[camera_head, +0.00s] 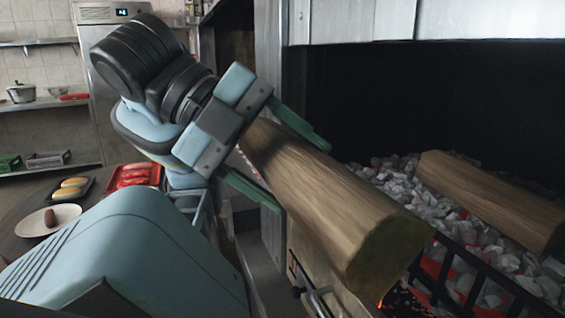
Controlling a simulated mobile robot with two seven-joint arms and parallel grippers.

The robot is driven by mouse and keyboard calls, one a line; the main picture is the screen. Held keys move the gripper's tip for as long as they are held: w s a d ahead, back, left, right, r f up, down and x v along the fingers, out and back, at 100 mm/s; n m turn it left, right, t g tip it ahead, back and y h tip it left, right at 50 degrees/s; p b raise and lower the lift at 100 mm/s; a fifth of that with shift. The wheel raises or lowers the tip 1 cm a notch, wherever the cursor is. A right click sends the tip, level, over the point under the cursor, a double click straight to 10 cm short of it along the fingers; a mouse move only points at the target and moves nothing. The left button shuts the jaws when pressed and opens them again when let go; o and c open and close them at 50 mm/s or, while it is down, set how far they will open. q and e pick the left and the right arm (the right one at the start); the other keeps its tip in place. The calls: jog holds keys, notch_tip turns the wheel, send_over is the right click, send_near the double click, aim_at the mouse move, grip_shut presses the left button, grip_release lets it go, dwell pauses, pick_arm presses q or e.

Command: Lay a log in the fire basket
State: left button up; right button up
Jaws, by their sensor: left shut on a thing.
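My left gripper (278,160) is shut on a brown log (325,195), with green fingers on either side of the log's far end. The log slants down toward the lower right, and its cut near end is over the left front corner of the fire basket (490,282). I cannot tell whether that end touches the basket's black bars. A second log (490,195) lies on the grey and glowing coals (405,185) at the right. My right gripper is not in view.
A grill housing with a dark opening (440,95) stands behind the coals. At the left, a table holds a red tray (157,178) of red food, a dark tray of buns (70,190) and a white plate (30,226). Shelves and a steel cabinet stand behind.

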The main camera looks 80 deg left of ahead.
pick_arm(q)
jog(key=w+f+p, duration=0.1)
jog(key=w, duration=0.6)
jog(key=w+a+f+p, duration=0.1)
jog(key=w+f, duration=0.1)
jog(key=w, duration=0.5)
jog(key=w+a+f+p, duration=0.1)
jog(key=w+p, duration=0.1)
jog(key=w, duration=0.6)
jog(key=shift+a+f, duration=0.2)
jog(key=shift+a, duration=0.05)
jog(key=shift+w+f, duration=0.8)
jog(key=shift+f, duration=0.1)
